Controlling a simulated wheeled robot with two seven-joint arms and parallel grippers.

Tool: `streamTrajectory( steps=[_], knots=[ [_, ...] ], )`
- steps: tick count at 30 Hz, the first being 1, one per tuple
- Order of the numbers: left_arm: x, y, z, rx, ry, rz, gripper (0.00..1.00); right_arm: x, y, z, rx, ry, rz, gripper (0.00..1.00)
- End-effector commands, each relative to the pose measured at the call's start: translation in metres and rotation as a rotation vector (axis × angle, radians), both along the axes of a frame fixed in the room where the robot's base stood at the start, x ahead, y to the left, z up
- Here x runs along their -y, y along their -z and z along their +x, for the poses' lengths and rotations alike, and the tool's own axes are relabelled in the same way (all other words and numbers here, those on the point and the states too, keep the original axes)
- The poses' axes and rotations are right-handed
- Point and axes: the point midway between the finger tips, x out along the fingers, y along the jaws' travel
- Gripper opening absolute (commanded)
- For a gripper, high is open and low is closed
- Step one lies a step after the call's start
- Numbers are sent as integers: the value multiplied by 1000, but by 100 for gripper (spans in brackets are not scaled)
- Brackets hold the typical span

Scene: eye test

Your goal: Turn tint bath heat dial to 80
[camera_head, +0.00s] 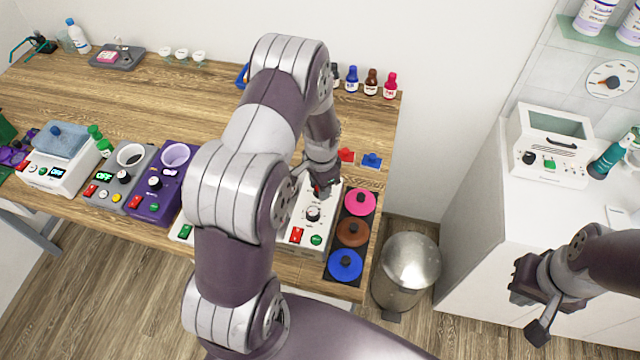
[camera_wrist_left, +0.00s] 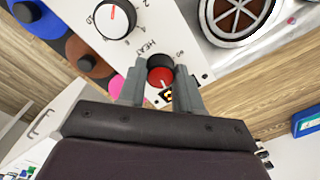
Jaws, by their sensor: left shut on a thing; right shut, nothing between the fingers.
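The tint bath (camera_head: 320,240) is a white box near the right end of the wooden table; my left arm covers part of it. My left gripper (camera_head: 322,188) is over its panel. In the left wrist view, my left gripper (camera_wrist_left: 160,88) is shut on a black knob with a red cap (camera_wrist_left: 160,72), beside the printed word HEAT. I take this for the heat dial; its pointer is not readable. Another dial (camera_wrist_left: 117,20), white-faced with a red pointer, is beside it and shows in the head view (camera_head: 312,214). My right gripper (camera_head: 530,305) is shut and empty at the right.
Pink, brown and blue lidded pots (camera_head: 345,264) stand right of the bath. Other devices, including a purple one (camera_head: 160,190), line the table's front to the left. Small bottles (camera_head: 371,82) stand behind. A metal bin (camera_head: 406,268) and white counter (camera_head: 480,245) are at the right.

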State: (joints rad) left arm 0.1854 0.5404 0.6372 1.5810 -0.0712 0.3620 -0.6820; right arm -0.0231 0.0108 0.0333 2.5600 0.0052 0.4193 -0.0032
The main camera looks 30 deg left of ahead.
Motion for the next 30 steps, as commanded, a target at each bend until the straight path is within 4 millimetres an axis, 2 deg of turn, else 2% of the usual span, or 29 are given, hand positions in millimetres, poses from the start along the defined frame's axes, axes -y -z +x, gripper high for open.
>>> streamTrajectory(
  steps=[12,30],
  knots=[
    [-1,-3,3,12,239,3,4,0,-3,0,0,0,0,0],
    [-1,-3,4,12,300,3,4,0,-3,0,0,0,0,0]
  ],
)
